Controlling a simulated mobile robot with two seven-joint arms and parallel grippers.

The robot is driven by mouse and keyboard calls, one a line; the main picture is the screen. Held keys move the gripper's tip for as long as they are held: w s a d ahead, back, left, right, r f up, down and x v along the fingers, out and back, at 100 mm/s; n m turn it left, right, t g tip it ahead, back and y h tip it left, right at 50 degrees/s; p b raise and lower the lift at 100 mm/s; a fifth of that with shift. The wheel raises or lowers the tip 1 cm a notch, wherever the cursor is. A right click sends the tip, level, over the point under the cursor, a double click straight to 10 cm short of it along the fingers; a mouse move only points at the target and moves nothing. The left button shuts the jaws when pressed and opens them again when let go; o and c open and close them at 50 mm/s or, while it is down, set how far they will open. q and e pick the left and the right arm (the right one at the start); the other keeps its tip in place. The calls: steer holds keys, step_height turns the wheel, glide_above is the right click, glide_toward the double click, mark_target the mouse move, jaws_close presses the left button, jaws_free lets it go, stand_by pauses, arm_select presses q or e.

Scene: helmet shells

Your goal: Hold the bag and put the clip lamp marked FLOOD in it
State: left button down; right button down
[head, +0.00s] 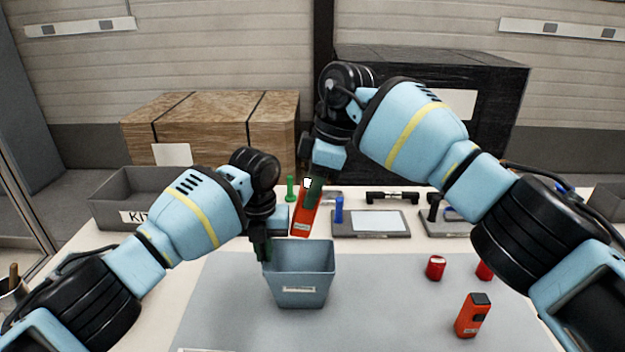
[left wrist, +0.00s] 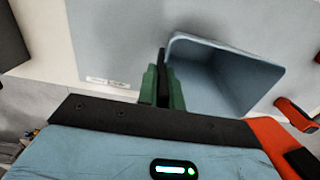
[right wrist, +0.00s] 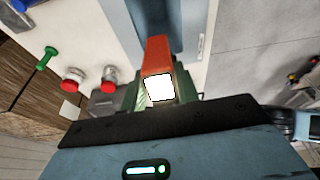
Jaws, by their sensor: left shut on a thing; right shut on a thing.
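The bag (head: 300,292) is a blue-grey, open-topped container standing on the grey mat. My left gripper (head: 263,248) is shut on the left side of its rim; the left wrist view shows the green fingers (left wrist: 163,88) at the wall of the bag (left wrist: 225,75). My right gripper (head: 314,188) is shut on an orange clip lamp (head: 303,218), tilted, just above the bag's far rim. The right wrist view shows the lamp (right wrist: 158,52) between the fingers with a bright white face. Its marking cannot be read. A second orange lamp (head: 472,315) stands on the mat at right.
Two red cylinders (head: 436,268) stand at the right. Behind the bag are a grey tray with a white panel (head: 375,223), a blue peg (head: 339,209) and a green peg (head: 291,188). A grey KIT bin (head: 125,198) sits at the back left. The mat's front is clear.

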mark_target(312, 212)
arm_select(q)
steer(key=shift+f, duration=0.1)
arm_select(e)
steer(key=shift+f, duration=7.75)
steer(key=c, duration=1)
jaws_free()
steer(key=shift+o, duration=0.2)
steer(key=v, duration=1.2)
